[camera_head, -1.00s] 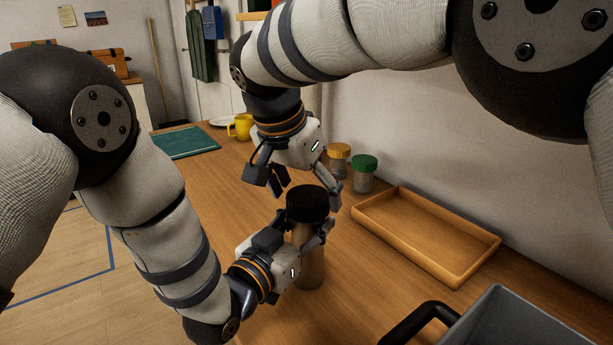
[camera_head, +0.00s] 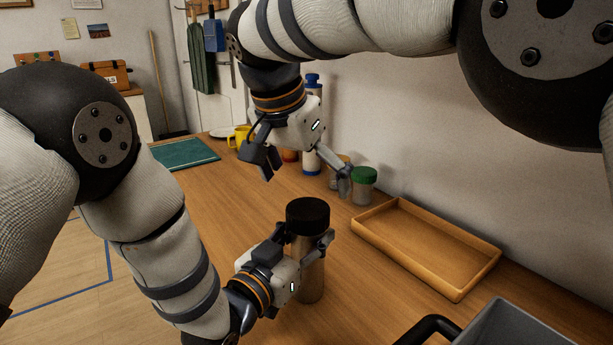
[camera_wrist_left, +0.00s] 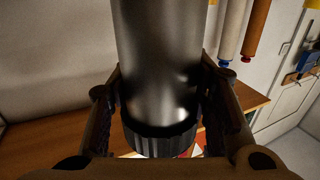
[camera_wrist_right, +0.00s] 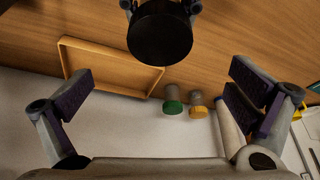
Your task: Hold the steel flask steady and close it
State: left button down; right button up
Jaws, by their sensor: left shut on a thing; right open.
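The steel flask (camera_head: 309,274) stands upright on the wooden table, with a black lid (camera_head: 307,214) on its top. My left gripper (camera_head: 309,240) is shut around the flask's upper body, just below the lid. The left wrist view shows the flask (camera_wrist_left: 158,60) between both fingers, with the dark ribbed lid (camera_wrist_left: 160,140). My right gripper (camera_head: 307,180) is open and empty above the lid, apart from it. In the right wrist view the round lid top (camera_wrist_right: 160,38) lies beyond the open fingers. Whether the lid sits fully tight cannot be told.
A wooden tray (camera_head: 455,293) lies right of the flask. A green-lidded jar (camera_head: 364,185), a yellow-lidded jar and a white bottle with blue ends (camera_head: 312,130) stand by the wall. A grey bin (camera_head: 520,325) is at front right. A green mat (camera_head: 185,154) and yellow mug lie farther back.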

jog(key=shift+r, duration=0.15)
jog(key=v, duration=1.1)
jog(key=shift+s+r, duration=0.15)
jog(key=shift+r, duration=0.2)
pick_arm(q)
jog(key=c, duration=0.8)
grip_release()
jog(key=shift+o, duration=0.2)
